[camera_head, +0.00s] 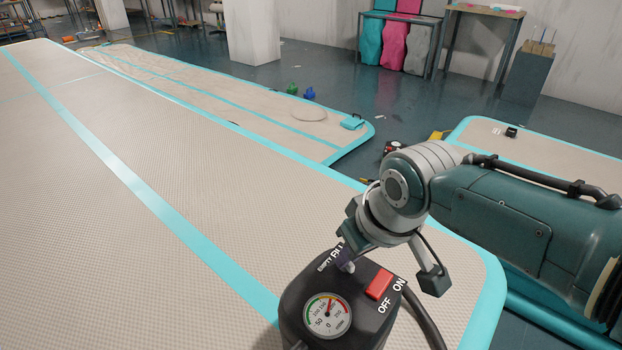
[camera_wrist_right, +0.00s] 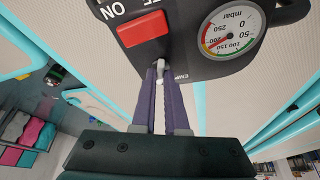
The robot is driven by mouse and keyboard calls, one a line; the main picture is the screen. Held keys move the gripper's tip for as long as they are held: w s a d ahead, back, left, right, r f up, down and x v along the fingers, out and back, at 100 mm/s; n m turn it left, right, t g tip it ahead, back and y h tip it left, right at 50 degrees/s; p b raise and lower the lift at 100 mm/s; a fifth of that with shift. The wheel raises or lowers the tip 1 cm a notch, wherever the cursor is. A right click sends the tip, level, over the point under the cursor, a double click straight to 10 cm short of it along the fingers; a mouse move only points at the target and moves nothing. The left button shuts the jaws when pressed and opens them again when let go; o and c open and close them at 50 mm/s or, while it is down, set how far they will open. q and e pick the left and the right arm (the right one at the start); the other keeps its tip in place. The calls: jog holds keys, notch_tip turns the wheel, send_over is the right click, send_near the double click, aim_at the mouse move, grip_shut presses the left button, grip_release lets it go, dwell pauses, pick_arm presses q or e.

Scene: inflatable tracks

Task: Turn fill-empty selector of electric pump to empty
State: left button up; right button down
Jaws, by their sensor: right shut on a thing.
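The dark electric pump (camera_head: 374,327) sits at the bottom middle of the head view, on the beige inflatable track. Its top has a round gauge, a red ON/OFF switch and a small light selector (camera_head: 348,267) behind them, near the EMPTY label. My right gripper (camera_head: 346,259) reaches down onto the selector. In the right wrist view, the narrow fingers of the right gripper (camera_wrist_right: 160,75) are shut on the light selector (camera_wrist_right: 159,66), beside the red switch. The fingers partly cover the selector and its labels, so its exact setting cannot be told. My left gripper is not in view.
The red switch (camera_head: 379,284) is close to the right fingers, and the gauge (camera_head: 328,316) is nearer the front. A black hose or cable (camera_head: 424,316) curves off the pump's right side. The large track (camera_head: 150,240) spreads clear to the left. A white pillar (camera_head: 252,30) stands behind.

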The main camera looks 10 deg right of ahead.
jog(key=shift+d+f+n+y, duration=0.15)
jog(key=shift+n+y, duration=0.25)
jog(key=shift+n, duration=0.6)
jog(key=n+b, duration=0.2)
jog(key=shift+w+n+g+y, duration=0.1)
jog(key=shift+n+g+y, duration=0.2)
jog(key=shift+y, duration=0.1)
jog(key=n+g+b, duration=0.1)
jog(key=n+b, duration=0.2)
jog(key=n+g+y+b, duration=0.1)
jog(key=n+b, duration=0.2)
jog(key=shift+w+d+f, duration=0.1)
jog(key=shift+w+d, duration=0.05)
jog(key=shift+n+g+y+b, duration=0.3)
jog(key=shift+n+g+b, duration=0.1)
jog(key=shift+n+b, duration=0.7)
jog(key=shift+r, duration=0.2)
jog(key=c, duration=0.9)
grip_release()
jog(key=shift+c, duration=0.2)
